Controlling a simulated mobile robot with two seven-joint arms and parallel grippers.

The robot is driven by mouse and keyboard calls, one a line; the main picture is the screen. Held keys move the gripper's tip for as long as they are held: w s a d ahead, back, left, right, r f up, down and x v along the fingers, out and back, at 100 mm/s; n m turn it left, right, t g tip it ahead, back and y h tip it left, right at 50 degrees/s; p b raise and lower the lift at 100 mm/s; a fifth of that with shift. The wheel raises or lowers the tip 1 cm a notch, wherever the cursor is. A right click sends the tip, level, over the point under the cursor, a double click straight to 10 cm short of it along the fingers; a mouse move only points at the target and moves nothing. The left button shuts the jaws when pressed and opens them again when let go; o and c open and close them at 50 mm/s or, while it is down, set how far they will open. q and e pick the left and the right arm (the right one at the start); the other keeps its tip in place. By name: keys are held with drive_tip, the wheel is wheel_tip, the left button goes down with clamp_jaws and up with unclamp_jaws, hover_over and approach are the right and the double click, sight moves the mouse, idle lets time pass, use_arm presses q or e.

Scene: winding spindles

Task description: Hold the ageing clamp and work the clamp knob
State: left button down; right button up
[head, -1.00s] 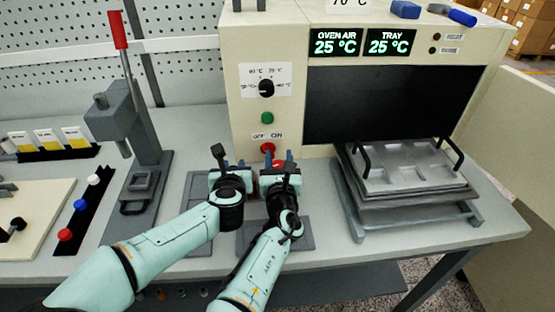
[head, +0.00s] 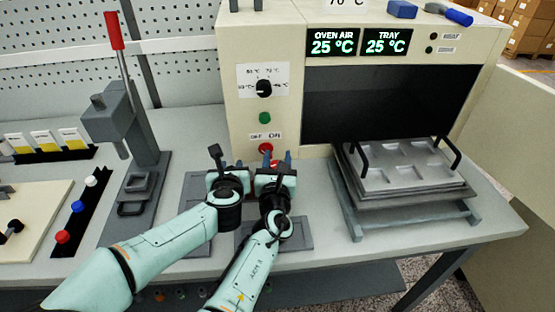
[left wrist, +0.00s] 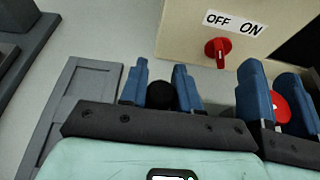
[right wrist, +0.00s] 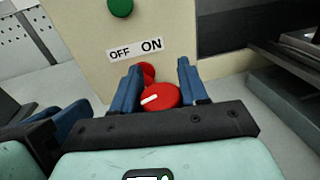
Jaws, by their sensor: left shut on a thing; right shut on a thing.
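My left gripper (head: 227,166) is shut on a black rounded part, seemingly the ageing clamp's body (left wrist: 160,95), between its blue fingers in the left wrist view. Most of the clamp is hidden behind the grippers. My right gripper (head: 273,160) is close beside it on the right. It is shut on the red clamp knob (right wrist: 160,96), which has a white line on top and sits between the blue fingers in the right wrist view. The knob also shows in the left wrist view (left wrist: 283,108). Both grippers are just in front of the oven.
The oven (head: 285,100) stands behind, its red OFF/ON switch (left wrist: 217,50) close beyond the grippers. A metal tray (head: 400,165) on a rack is at the right. A lever press (head: 130,130) stands at the left. Grey plates (head: 295,235) lie on the bench below my arms.

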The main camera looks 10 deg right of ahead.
drive_tip(key=shift+d, duration=0.1)
idle(0.6)
drive_tip(key=o, duration=1)
wheel_tip(320, 180, up, 10)
use_arm(q)
drive_tip(key=c, duration=0.7)
unclamp_jaws()
drive_tip(key=shift+c, duration=0.2)
